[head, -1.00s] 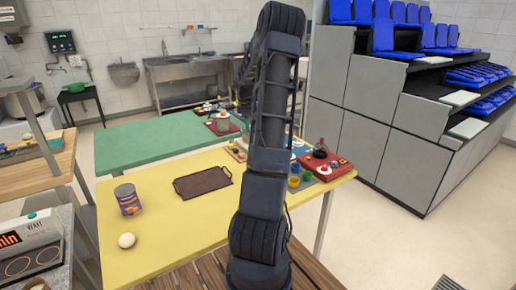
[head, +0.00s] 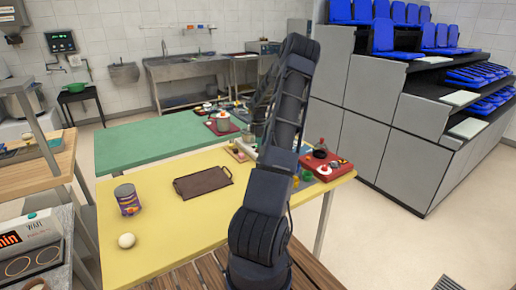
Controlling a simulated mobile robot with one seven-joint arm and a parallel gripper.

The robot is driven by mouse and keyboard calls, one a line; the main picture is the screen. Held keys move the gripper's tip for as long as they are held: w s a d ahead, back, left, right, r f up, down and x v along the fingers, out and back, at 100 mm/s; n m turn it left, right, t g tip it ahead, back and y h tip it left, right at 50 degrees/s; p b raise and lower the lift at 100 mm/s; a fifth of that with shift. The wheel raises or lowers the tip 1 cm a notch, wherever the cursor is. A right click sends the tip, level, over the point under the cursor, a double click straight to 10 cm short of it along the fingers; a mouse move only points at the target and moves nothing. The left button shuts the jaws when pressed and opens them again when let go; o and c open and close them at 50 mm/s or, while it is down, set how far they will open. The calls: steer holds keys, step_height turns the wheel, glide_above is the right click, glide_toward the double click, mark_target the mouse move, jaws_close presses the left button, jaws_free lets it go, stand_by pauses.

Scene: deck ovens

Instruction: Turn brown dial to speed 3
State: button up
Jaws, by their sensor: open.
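A red control box (head: 318,158) with small knobs and buttons sits at the right end of the yellow table (head: 165,235). Small coloured knobs (head: 306,175) show in front of it, partly behind my arm. A pale panel (head: 240,150) with small parts lies left of my arm. I cannot make out a brown dial or any speed marks; the parts are too small or hidden by my arm. My arm rises across the middle of the view and folds over at the top, its far part reaching down behind. My gripper cannot be made out.
A dark brown tray (head: 203,182), a can (head: 127,199) and a white ball (head: 127,240) are on the yellow table. A green table (head: 150,138) behind bears a pot (head: 222,122) on a red base. Stepped blue seating (head: 400,120) stands at right.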

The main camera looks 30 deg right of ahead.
steer(key=shift+f, duration=1.7)
steer(key=c, duration=1)
steer(key=shift+o, duration=0.2)
